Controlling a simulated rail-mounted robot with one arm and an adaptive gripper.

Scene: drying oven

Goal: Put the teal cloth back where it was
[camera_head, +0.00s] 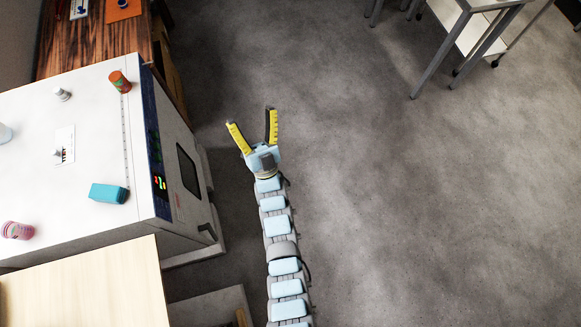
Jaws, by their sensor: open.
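The teal cloth (108,193) lies as a small folded block on the white top of the drying oven (90,110), near its front edge. My gripper (252,116) is open and empty, its yellow-padded fingers spread apart. It is over the open floor to the right of the oven front, clear of the cloth. The place where the cloth was before cannot be told from this view.
On the oven top are an orange-brown can (120,82), a small white bottle (62,94), a white card (64,145) and a pink striped object (18,230). A pale wooden surface (85,290) adjoins the oven. A trolley stands upper right. The floor between is clear.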

